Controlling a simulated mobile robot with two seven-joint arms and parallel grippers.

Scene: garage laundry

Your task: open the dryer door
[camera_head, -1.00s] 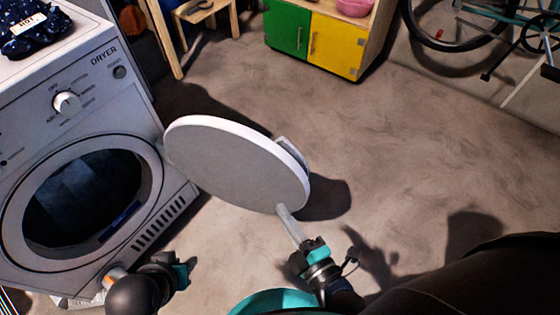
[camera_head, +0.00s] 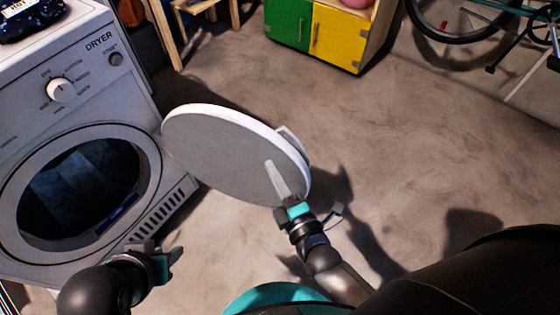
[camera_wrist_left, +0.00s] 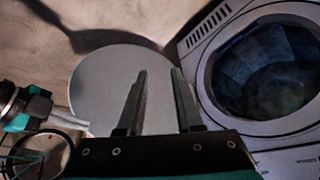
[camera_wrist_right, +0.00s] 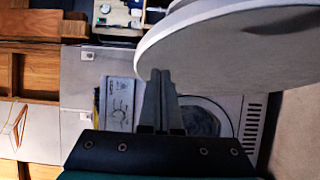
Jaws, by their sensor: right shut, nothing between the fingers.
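The white dryer (camera_head: 75,150) stands at the left in the head view, its round opening (camera_head: 80,185) uncovered and dark inside. The round dryer door (camera_head: 225,150) is swung out wide from the dryer, grey inner face toward me. My right gripper (camera_head: 275,172) is shut and empty, its fingers in front of the door's inner face near the lower right rim; whether they touch it I cannot tell. The door also fills the upper right of the right wrist view (camera_wrist_right: 235,50). My left gripper (camera_head: 172,258) is in front of the dryer's lower part; its fingers show apart and empty in the left wrist view (camera_wrist_left: 158,95).
A cabinet with green and yellow doors (camera_head: 315,35) stands at the back. A wooden stool (camera_head: 165,35) is behind the dryer. A bicycle (camera_head: 480,30) is at the upper right. The floor right of the door is clear.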

